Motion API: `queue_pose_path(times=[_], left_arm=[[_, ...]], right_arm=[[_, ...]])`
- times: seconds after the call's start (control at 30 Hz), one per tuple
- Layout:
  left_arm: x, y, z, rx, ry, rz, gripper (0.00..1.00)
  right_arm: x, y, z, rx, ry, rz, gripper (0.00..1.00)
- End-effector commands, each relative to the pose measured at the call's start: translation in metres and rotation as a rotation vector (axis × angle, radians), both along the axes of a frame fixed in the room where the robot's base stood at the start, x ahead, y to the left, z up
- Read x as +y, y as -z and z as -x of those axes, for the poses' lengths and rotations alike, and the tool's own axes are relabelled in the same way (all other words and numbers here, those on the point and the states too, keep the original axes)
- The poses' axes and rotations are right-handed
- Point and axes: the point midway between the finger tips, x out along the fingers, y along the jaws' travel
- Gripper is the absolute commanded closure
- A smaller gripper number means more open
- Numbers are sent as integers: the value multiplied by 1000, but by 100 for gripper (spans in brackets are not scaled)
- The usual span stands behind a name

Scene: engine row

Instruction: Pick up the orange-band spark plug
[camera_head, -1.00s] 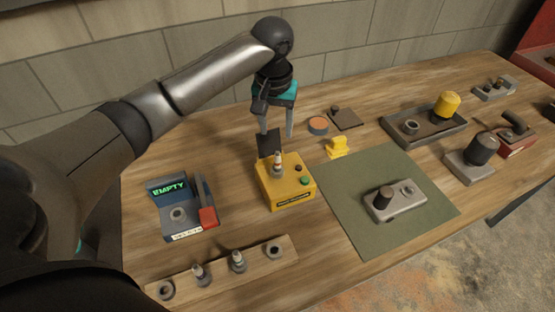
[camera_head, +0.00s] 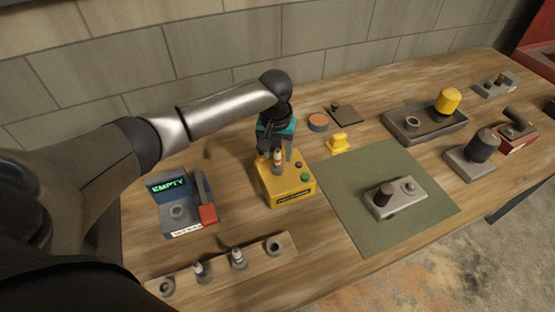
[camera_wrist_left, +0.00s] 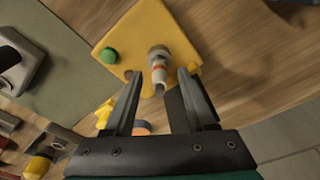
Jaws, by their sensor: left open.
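The orange-band spark plug (camera_head: 278,162) stands upright in the top of a yellow box (camera_head: 291,192). In the left wrist view the plug (camera_wrist_left: 158,64) shows a grey metal base and an orange band around a pale body. My left gripper (camera_head: 276,150) is open above and behind the box. In the wrist view its two fingers (camera_wrist_left: 160,84) lie on either side of the plug's line, with the plug's pale tip reaching toward the gap. I see no contact between finger and plug.
A blue tester reading EMPTY (camera_head: 168,208) stands left of the box. A wooden rack (camera_head: 217,266) with two spark plugs lies in front. A green mat (camera_head: 370,225) with a grey part is at right. A small yellow object (camera_head: 338,144) and a round orange-topped tin (camera_head: 318,122) sit behind.

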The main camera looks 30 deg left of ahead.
Motion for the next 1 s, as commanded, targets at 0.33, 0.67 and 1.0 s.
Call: queue_pose_path(times=[0.33, 0.67, 1.0], left_arm=[[0, -1, 0, 0, 0, 0, 73], [0, -1, 0, 0, 0, 0, 100], [0, -1, 0, -1, 0, 1, 100]], right_arm=[[1, 0, -1, -1, 1, -1, 50], [3, 0, -1, 0, 1, -4, 50], [3, 0, 0, 0, 1, -4, 50]])
